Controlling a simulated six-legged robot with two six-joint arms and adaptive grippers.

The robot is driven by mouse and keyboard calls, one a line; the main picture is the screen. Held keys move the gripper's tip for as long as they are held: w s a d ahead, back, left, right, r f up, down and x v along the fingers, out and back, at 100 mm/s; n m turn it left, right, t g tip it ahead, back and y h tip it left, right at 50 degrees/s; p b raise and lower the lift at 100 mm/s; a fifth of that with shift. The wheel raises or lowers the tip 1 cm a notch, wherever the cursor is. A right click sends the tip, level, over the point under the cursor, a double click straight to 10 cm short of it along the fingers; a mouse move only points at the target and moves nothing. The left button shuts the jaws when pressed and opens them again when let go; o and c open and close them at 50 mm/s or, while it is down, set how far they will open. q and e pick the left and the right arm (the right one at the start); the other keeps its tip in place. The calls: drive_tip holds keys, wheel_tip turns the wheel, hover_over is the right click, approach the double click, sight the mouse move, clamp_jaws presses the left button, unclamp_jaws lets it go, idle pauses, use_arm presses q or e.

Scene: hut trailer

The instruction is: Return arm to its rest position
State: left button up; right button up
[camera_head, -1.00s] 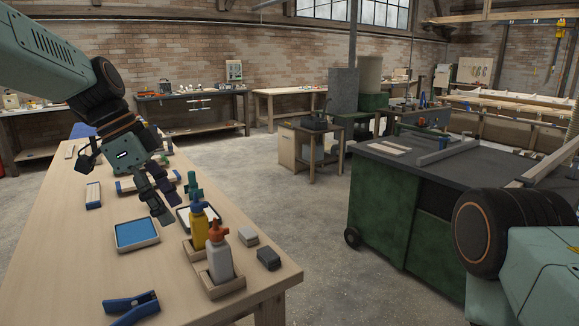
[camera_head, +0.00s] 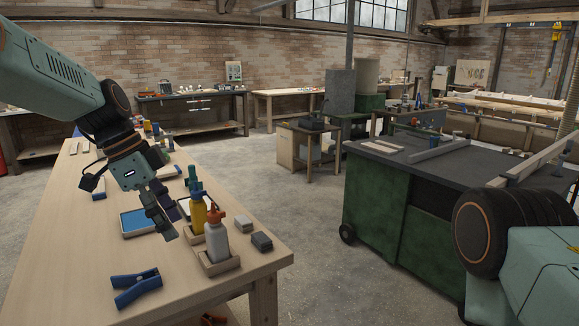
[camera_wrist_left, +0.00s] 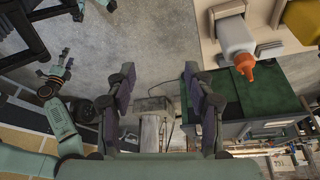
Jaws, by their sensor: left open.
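My left arm comes in from the left in the head view, over the wooden workbench (camera_head: 75,240). My left gripper (camera_head: 168,222) points down and to the right, above the blue tray (camera_head: 138,222) and left of the bottles. It also shows in the left wrist view (camera_wrist_left: 160,95), its fingers apart with nothing between them. My right arm shows only as a dark joint and green link at the lower right of the head view; its gripper is out of frame.
A blue clamp (camera_head: 136,288) lies near the front. A green cabinet (camera_head: 400,215) stands right, across open floor.

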use_arm(q)
drive_tip(key=s+f+n+y+b, duration=0.1)
drive_tip(key=s+f+n, duration=0.25)
drive_tip(key=f, duration=0.65)
drive_tip(key=s+a+f+n+y+b, duration=0.15)
drive_tip(key=s+f, duration=0.25)
drive_tip(key=f, duration=0.7)
drive_tip(key=s+f+n+y, duration=0.1)
drive_tip(key=s+f+n, duration=0.25)
drive_tip(key=f, duration=0.65)
drive_tip(key=s+f+n+b, duration=0.1)
drive_tip(key=s+f+n, duration=0.2)
drive_tip(key=s, duration=1)
drive_tip(key=s+d+f+n+g+b, duration=0.1)
drive_tip(key=s+f+n, duration=0.3)
drive_tip(key=s+f, duration=0.5)
drive_tip(key=s, duration=0.4)
drive_tip(key=shift+f+y, duration=0.1)
drive_tip(key=shift+y, duration=0.15)
